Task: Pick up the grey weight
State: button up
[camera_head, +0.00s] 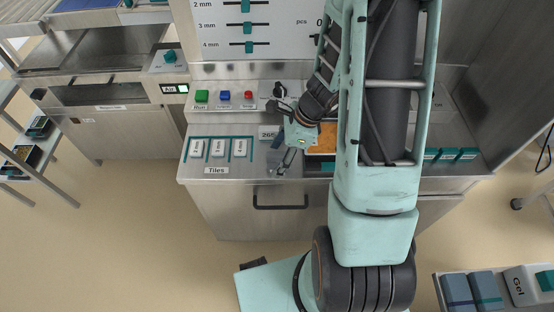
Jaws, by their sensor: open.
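My gripper (281,163) is low over the steel counter, in front of a small display reading 265. Its jaws are open and reach down and left from the teal wrist. No grey weight can be made out clearly. Small grey shapes at the fingertips are too small to tell apart from the fingers. My arm hides much of the counter to the right.
White tiles (218,148) stand in a rack left of my gripper. Green, blue and red buttons (224,96) sit behind. An orange-filled tray (322,140) is partly hidden by my arm. A drawer handle (280,206) is below the counter edge.

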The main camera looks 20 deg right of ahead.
jog(key=c, duration=1.5)
jog(key=shift+o, duration=0.2)
jog(key=shift+r, duration=0.15)
